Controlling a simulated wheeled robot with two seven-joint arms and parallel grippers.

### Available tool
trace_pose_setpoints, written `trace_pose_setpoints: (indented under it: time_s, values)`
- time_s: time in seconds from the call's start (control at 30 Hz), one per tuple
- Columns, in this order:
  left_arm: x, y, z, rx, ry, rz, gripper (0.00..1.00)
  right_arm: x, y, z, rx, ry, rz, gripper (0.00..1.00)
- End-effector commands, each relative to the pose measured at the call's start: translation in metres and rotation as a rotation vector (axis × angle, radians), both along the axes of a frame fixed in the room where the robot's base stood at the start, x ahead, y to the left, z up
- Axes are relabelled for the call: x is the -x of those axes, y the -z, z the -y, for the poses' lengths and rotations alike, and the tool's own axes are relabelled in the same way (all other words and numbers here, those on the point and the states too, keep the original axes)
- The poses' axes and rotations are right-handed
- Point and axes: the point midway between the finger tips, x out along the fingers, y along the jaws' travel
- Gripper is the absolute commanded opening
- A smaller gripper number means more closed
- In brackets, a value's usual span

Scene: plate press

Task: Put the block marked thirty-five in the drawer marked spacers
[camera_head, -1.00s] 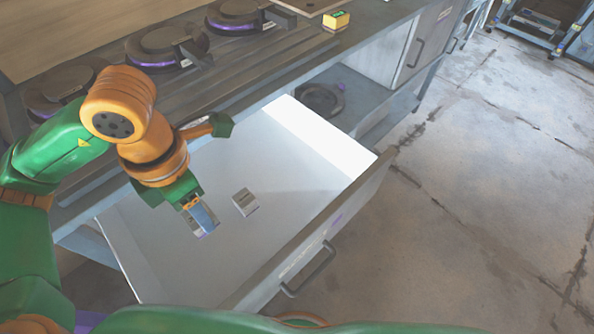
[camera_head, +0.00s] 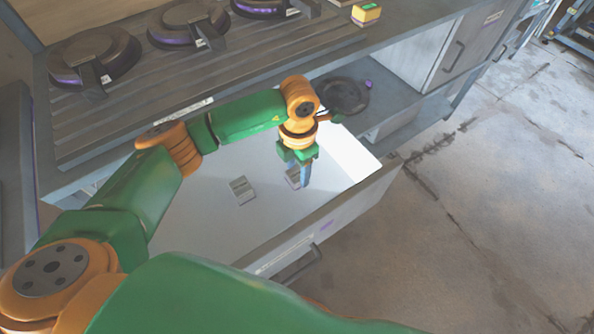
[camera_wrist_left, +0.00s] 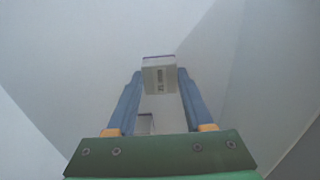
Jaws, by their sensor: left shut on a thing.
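The open drawer (camera_head: 200,226) has a pale interior and a grey front with a label too small to read. My left gripper (camera_head: 300,184) is inside the drawer's outline, towards its right end, pointing down and shut on a small grey block (camera_head: 291,178). In the left wrist view the held block (camera_wrist_left: 159,76) sits between the blue fingertips (camera_wrist_left: 160,88); its marking is not readable. A second small grey block (camera_head: 241,190) lies in the drawer to the left; part of a block shows in the wrist view (camera_wrist_left: 145,124). I cannot tell whether the held block touches the drawer floor.
Round dark fixtures with purple bands (camera_head: 188,24) stand on the grooved bench (camera_head: 150,108) behind the drawer. A yellow-topped block (camera_head: 366,14) sits on the bench edge. A dark disc (camera_head: 343,95) lies on the shelf right of the drawer. A closed cabinet (camera_head: 462,50) stands farther right.

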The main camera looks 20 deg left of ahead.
Motion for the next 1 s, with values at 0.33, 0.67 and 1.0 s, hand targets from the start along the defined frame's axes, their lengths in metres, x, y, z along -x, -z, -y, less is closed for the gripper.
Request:
trace_pose_setpoints:
  time_s: [0.33, 0.67, 1.0]
  values:
    - [0.0, 0.018, 0.0, 0.001, 0.0, 0.0, 0.0, 0.0, -0.003, 0.001, 0.001, 0.0, 0.0, 0.0]
    - [0.001, 0.02, 0.0, 0.001, -0.001, 0.0, 0.82, 0.0, -0.001, 0.002, 0.003, 0.001, 0.001, 0.0]
    - [-0.001, -0.002, 0.0, 0.002, 0.001, 0.005, 0.82, 0.0, -0.004, 0.002, 0.003, 0.001, 0.001, 0.0]
